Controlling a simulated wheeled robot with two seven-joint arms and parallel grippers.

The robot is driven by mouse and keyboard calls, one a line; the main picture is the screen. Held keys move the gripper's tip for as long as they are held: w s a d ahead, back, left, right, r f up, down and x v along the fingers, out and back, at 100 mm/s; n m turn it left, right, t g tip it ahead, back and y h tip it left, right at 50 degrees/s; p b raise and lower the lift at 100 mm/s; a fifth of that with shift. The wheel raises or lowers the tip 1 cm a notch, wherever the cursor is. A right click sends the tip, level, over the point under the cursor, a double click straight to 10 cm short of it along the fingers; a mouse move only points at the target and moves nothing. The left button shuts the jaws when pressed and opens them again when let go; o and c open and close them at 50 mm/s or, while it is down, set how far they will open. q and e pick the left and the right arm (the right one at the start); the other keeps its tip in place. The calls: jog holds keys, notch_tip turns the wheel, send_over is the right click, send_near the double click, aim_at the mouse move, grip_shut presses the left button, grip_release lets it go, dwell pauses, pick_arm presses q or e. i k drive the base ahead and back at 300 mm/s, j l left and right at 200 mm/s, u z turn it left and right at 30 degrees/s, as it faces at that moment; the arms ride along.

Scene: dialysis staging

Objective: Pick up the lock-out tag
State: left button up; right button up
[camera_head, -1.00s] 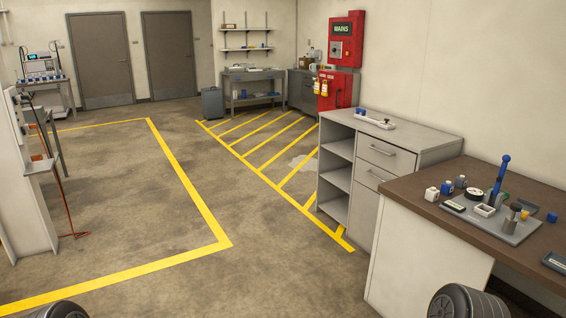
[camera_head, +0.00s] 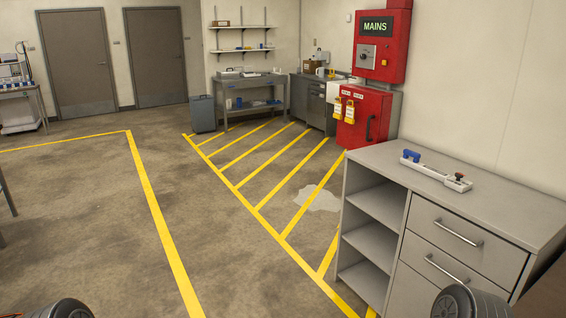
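Two yellow tags, the left one (camera_head: 338,108) and the right one (camera_head: 350,111), hang side by side on the front of a red box (camera_head: 376,119). They look like lock-out tags, but their print is too small to read. The red box is below the red MAINS panel (camera_head: 382,45) on the right wall, beyond the grey cabinet. Only rounded dark parts of my arms show at the bottom left and bottom right edges. Neither gripper is in view, and the tags are well away from my arms.
A grey cabinet (camera_head: 450,205) with open shelves and drawers stands close at right, with a white device (camera_head: 436,171) on top. Yellow-striped floor (camera_head: 262,178) with a pale patch (camera_head: 315,199) lies left of it. The floor at centre left is clear.

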aim_at(350, 111)
jog(key=i+j, duration=0.1)
jog(key=i, duration=2)
jog(key=i+z, duration=0.45)
jog(key=i+j+z, duration=0.25)
jog(key=z, duration=0.2)
jog(key=i+j+z, duration=1)
jog(key=j+z, duration=0.35)
jog(key=i+j+z, duration=0.15)
jog(key=j+z, duration=0.3)
jog(key=j, duration=0.1)
